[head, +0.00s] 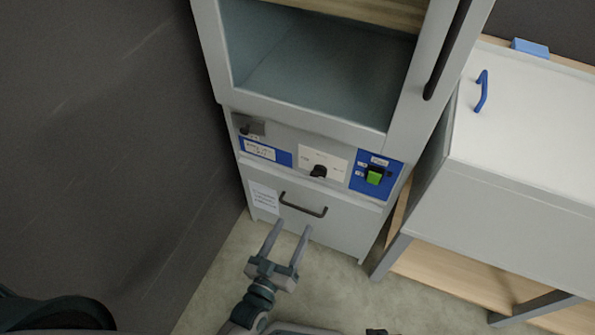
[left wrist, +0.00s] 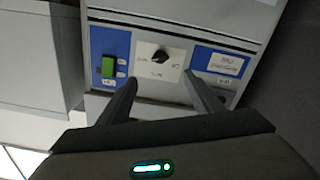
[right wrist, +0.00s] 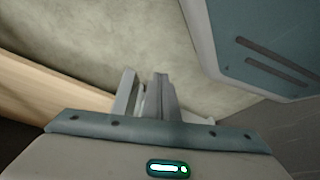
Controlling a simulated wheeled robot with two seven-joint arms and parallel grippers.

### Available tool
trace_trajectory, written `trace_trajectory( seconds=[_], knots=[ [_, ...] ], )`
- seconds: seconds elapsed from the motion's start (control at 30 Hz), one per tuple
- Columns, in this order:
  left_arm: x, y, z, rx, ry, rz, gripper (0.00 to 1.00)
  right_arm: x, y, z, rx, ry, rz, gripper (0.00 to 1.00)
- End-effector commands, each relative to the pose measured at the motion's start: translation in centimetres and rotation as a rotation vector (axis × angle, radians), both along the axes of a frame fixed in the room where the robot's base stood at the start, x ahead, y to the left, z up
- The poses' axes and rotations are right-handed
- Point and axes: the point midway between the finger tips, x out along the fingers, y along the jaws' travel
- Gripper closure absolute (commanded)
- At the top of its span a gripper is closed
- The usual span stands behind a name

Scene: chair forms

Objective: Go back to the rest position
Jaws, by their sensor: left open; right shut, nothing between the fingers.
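My left gripper (head: 290,236) is in the lower middle of the head view, in front of the grey cabinet (head: 335,239). Its two fingers are apart and hold nothing. In the left wrist view the fingers (left wrist: 160,84) point at the cabinet's control panel, upside down there. My right gripper (right wrist: 153,75) shows in the right wrist view, with its fingers together and empty above the floor. In the head view its fingers cannot be made out.
The panel has a black knob (head: 318,171) and a green switch (head: 374,177). A drawer handle (head: 303,206) is below. A white-topped unit (head: 530,125) with a blue handle (head: 482,91) stands at right. A dark wall (head: 100,130) is at left. Floor (head: 215,285) is clear.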

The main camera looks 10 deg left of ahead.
Motion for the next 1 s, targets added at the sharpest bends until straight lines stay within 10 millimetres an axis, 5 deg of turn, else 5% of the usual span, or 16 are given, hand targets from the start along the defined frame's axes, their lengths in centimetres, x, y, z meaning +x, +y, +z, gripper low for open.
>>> trace_trajectory(
  seconds=[0.27, 0.43, 0.67, 0.8, 1.0],
  knots=[
    [0.0, 0.0, -0.4, 0.007, 0.011, -0.002, 0.41, 0.0, 0.7, 0.0, 0.009, 0.001, -0.004, 1.0],
    [-0.5, 0.4, -3.7, 0.063, 0.098, -0.019, 0.41, 0.1, 0.7, 0.2, 0.009, -0.006, -0.003, 1.0],
    [-3.7, 2.8, -14.0, 0.233, 0.381, -0.065, 0.41, 0.2, 0.5, 0.3, 0.01, -0.03, 0.001, 1.0],
    [-7.6, 5.5, -20.9, 0.35, 0.6, -0.094, 0.41, 0.8, 0.5, 0.7, 0.012, -0.057, 0.006, 1.0],
    [-13.5, 9.5, -27.5, 0.476, 0.858, -0.121, 0.41, 1.6, 0.8, 1.0, 0.018, -0.089, 0.011, 1.0]
  ],
)
